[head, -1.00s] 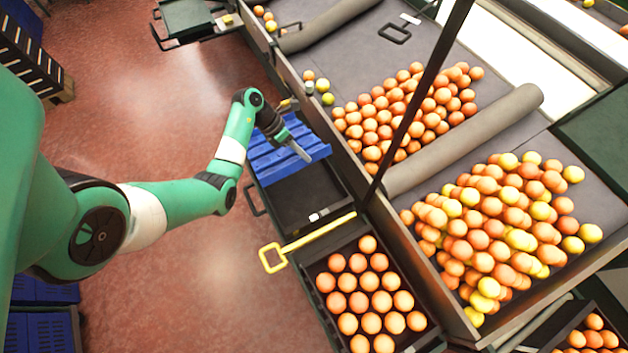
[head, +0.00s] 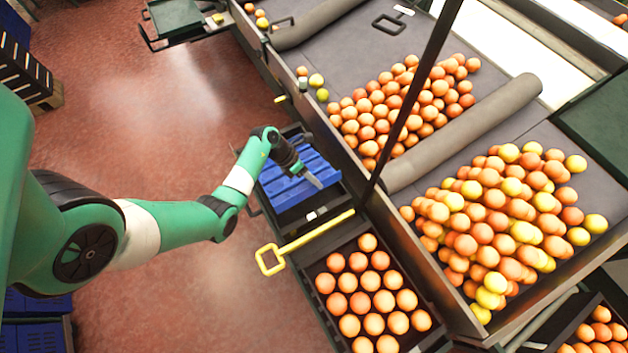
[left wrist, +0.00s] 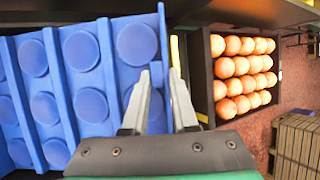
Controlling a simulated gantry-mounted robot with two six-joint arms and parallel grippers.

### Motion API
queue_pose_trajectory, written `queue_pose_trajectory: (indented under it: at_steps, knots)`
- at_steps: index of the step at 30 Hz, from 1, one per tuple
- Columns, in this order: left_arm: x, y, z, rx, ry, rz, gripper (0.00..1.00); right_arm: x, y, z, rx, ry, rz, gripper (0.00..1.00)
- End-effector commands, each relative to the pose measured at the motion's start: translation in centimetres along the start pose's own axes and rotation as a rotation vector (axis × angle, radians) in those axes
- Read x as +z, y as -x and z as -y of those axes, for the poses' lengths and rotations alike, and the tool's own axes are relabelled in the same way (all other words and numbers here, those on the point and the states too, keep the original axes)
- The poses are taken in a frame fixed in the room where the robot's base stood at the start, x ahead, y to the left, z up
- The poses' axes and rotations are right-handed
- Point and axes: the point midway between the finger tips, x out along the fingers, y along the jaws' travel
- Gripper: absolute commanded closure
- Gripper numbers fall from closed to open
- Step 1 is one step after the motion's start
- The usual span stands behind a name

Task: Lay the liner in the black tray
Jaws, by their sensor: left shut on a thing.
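The blue liner (head: 283,190), a ribbed sheet with round cups, is over the black tray (head: 290,215) beside the conveyor. It covers most of the tray's opening; a dark strip shows along the near side. I cannot tell whether it rests on the tray floor. My left gripper (head: 314,181) is shut on the liner's edge. In the left wrist view the fingers (left wrist: 159,95) pinch a blue tab at the right edge of the liner (left wrist: 75,85). My right gripper is not in view.
A black crate of oranges (head: 366,290) stands just nearer than the tray, with a yellow-handled bar (head: 305,240) between them. The conveyor (head: 400,200) with heaped oranges borders the right side. Open red floor (head: 180,270) lies to the left.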

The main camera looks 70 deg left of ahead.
Motion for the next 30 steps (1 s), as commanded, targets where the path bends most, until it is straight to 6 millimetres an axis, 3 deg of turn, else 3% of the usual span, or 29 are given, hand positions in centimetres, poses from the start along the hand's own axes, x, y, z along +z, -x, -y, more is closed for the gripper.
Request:
queue_pose_trajectory:
  at_steps: [10, 11, 16, 25, 30]
  knots:
    - [-0.2, -0.4, -0.2, 0.000, 0.000, 0.000, 1.00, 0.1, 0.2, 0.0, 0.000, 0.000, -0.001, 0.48]
    - [-0.2, -0.4, -0.2, -0.001, 0.000, 0.000, 0.72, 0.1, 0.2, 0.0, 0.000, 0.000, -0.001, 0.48]
    - [-0.2, -0.4, -0.2, 0.000, 0.000, 0.000, 0.43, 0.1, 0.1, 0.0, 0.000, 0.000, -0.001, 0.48]
    - [-0.1, -0.2, -0.1, 0.000, 0.000, 0.001, 0.43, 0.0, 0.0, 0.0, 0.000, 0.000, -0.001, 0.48]
    - [0.3, 2.1, 0.1, 0.002, 0.002, 0.004, 0.43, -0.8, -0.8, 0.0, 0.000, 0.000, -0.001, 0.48]
